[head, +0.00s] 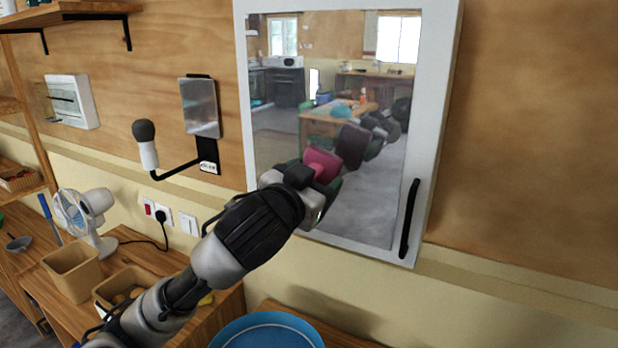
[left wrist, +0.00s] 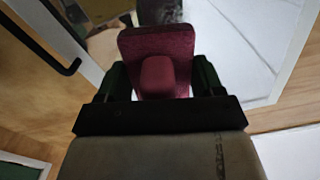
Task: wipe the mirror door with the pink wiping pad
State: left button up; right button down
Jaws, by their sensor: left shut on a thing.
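The mirror door (head: 440,90) is a white-framed panel on the plywood wall, with a black handle (head: 410,220) at its lower right. My left gripper (head: 318,177) is in front of the lower middle of the glass. It is shut on the knob of the pink wiping pad (head: 322,161). In the left wrist view the pad (left wrist: 157,43) faces away from me, its knob between the green fingers of the gripper (left wrist: 158,79). A darker reflection of pad and arm shows in the glass. I cannot tell whether the pad touches it. My right gripper is not in view.
A wall bracket (head: 177,170) with a white-and-black item is left of the door. Below are a fan (head: 85,215), wooden boxes (head: 75,270) and a blue round dish (head: 268,332). A shelf (head: 70,12) is at the upper left. The wall right of the door is bare.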

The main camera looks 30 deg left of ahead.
pick_arm(q)
jog(key=shift+w+a+f, duration=0.1)
jog(key=shift+w+f, duration=0.1)
jog(key=shift+w, duration=0.65)
jog(key=shift+w+d+f, duration=0.1)
jog(key=shift+w+f, duration=0.1)
jog(key=shift+w, duration=0.6)
jog(key=shift+w+a+f, duration=0.1)
jog(key=shift+w+f, duration=0.1)
jog(key=shift+w, duration=0.65)
jog(key=shift+w+p, duration=0.3)
jog(key=shift+w, duration=0.75)
jog(key=shift+a, duration=0.2)
jog(key=shift+d+p, duration=0.1)
jog(key=shift+p, duration=0.8)
